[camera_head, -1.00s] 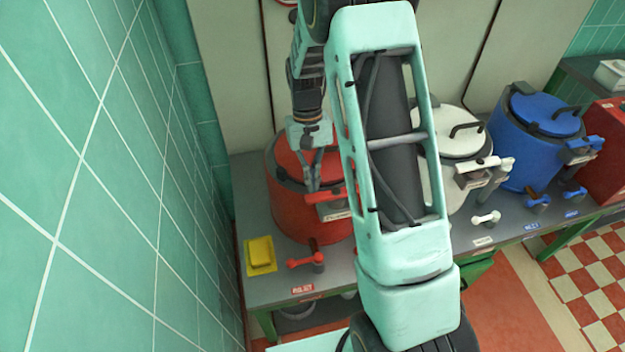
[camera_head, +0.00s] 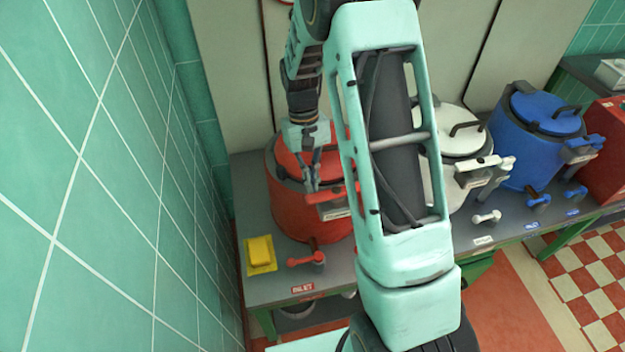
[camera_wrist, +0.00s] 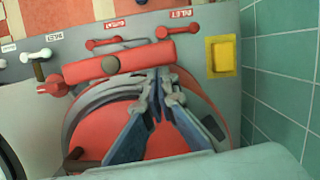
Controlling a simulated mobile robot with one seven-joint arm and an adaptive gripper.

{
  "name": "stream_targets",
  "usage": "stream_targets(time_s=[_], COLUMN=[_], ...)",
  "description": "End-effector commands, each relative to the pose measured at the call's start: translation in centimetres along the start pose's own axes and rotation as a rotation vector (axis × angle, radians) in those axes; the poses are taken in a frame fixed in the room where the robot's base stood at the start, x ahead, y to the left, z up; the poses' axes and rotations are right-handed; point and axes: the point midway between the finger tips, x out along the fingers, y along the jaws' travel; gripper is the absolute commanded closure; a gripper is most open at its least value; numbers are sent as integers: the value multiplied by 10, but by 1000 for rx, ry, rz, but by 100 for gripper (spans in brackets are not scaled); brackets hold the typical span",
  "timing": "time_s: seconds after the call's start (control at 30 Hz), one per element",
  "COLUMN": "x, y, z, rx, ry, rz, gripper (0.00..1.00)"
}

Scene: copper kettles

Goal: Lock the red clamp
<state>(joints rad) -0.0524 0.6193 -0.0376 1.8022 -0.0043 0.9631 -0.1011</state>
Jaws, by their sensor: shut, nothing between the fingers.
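The red kettle (camera_head: 287,215) stands at the left end of the counter, partly hidden by my arm. Its red clamp (camera_head: 342,195) sits at the front rim, above a grey bracket. In the wrist view the clamp shows as a thick red bar (camera_wrist: 125,62) lying across the rim with a round brown-grey knob. My gripper (camera_head: 312,189) is over the lid, with its fingertips close to the clamp's left end. In the wrist view my gripper (camera_wrist: 159,76) has its fingertips together and empty beside the bar's right end. I cannot tell whether they touch the bar.
A white kettle (camera_head: 462,142) and a blue kettle (camera_head: 520,150) stand to the right. A yellow sponge-like block (camera_head: 261,251) and a red valve handle (camera_head: 305,258) are at the counter's front left. The green tiled wall (camera_head: 90,200) is close on the left.

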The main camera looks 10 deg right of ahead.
Motion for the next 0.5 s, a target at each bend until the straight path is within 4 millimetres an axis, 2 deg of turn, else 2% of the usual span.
stream_targets(time_s=[0.27, 0.5], x=[3, 6], y=[-6, -10], z=[10, 23], rx=[-156, -377], ry=[-3, -2], rz=[38, 93], gripper=[100, 100])
